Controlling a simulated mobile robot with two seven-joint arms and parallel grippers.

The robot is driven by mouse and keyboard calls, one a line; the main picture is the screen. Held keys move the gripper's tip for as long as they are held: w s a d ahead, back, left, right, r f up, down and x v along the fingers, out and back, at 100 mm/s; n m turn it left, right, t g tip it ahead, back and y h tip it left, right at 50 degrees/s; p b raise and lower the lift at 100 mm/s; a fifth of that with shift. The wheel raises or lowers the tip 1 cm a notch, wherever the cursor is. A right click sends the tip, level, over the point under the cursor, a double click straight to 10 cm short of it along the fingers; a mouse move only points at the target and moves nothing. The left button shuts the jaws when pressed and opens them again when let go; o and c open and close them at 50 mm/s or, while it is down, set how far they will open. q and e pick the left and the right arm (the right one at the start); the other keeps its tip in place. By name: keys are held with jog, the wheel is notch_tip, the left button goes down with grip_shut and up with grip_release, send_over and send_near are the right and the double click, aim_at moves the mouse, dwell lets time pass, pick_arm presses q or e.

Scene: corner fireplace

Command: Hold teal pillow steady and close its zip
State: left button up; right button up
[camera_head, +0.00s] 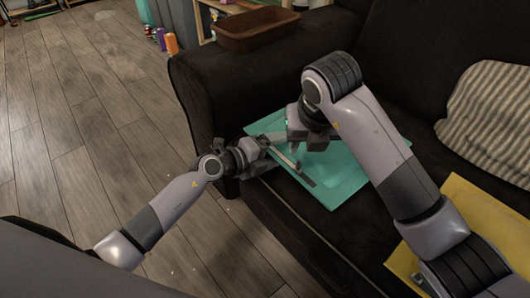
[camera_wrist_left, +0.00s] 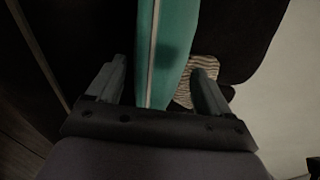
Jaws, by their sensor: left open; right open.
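The teal pillow (camera_head: 338,178) lies flat on the dark sofa seat. A pale zip strip (camera_head: 284,160) runs along its left edge; a darker grey piece shows at the near end of it. My left gripper (camera_head: 268,143) is at the pillow's left edge, near the strip. In the left wrist view its two open fingers (camera_wrist_left: 158,84) stand either side of the pillow edge (camera_wrist_left: 174,55), with gaps visible. My right gripper (camera_head: 302,150) is open over the pillow, close to the zip; its fingertips are small and partly hidden, so contact cannot be told.
The sofa arm (camera_head: 225,88) rises behind my left gripper, with a brown tray (camera_head: 256,32) on it. A striped cushion (camera_head: 492,122) and a yellow pillow (camera_head: 455,205) lie to the right. Wooden floor (camera_head: 95,110) is clear at left.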

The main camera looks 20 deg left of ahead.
pick_arm(q)
jog(key=shift+w+d+f, duration=0.2)
jog(key=shift+w+d, duration=0.25)
jog(key=shift+w, duration=0.1)
jog(key=c, duration=1.3)
jog(key=shift+c, duration=0.6)
